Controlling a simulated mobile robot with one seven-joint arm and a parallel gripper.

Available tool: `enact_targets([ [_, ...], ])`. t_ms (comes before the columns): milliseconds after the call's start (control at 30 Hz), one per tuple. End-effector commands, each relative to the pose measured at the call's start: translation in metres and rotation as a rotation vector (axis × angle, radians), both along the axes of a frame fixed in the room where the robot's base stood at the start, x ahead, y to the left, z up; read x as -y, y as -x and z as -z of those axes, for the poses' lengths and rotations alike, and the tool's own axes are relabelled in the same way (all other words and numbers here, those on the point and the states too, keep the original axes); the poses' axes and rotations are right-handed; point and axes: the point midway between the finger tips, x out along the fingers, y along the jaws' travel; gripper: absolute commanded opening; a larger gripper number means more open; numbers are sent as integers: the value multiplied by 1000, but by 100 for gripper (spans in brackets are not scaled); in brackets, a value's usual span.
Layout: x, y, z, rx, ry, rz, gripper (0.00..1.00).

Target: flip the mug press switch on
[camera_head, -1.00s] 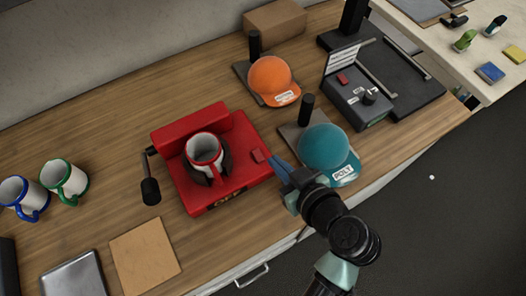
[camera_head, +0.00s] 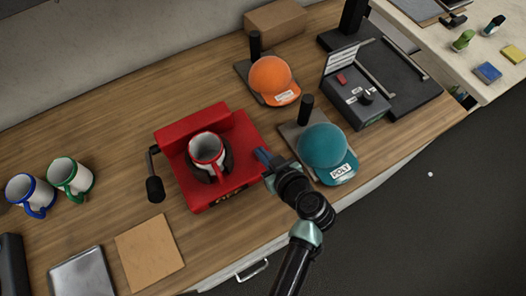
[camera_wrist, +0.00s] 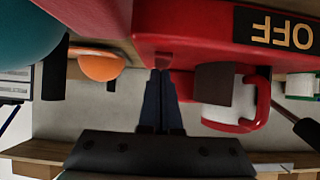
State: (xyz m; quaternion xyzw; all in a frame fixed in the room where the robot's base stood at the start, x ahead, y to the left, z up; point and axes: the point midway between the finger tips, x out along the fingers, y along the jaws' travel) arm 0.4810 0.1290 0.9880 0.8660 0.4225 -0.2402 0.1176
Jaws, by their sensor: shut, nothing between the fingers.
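The red mug press (camera_head: 237,137) stands on the wooden bench, with a white mug with red rim and handle (camera_head: 207,150) seated in it. The press's front label reads OFF, seen upside down in the wrist view (camera_wrist: 285,30). My gripper (camera_head: 261,156) is shut and empty, at the right end of the press top where the small red switch sits. The gripper covers the switch in the head view. In the wrist view the blue fingertips (camera_wrist: 160,74) are together close against the red press; I cannot tell whether they touch the switch.
A teal cap on a stand (camera_head: 323,147) is close to the right of my gripper. An orange cap (camera_head: 273,80) and a grey control box (camera_head: 357,95) stand behind. The press's black lever (camera_head: 154,188) and two mugs (camera_head: 70,175) are on the left.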

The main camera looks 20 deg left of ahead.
Motion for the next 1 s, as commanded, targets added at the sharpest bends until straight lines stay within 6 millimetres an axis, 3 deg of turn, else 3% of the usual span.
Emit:
enact_targets([
  [1000, -4, -2, 8, -85, 103, 0, 0],
])
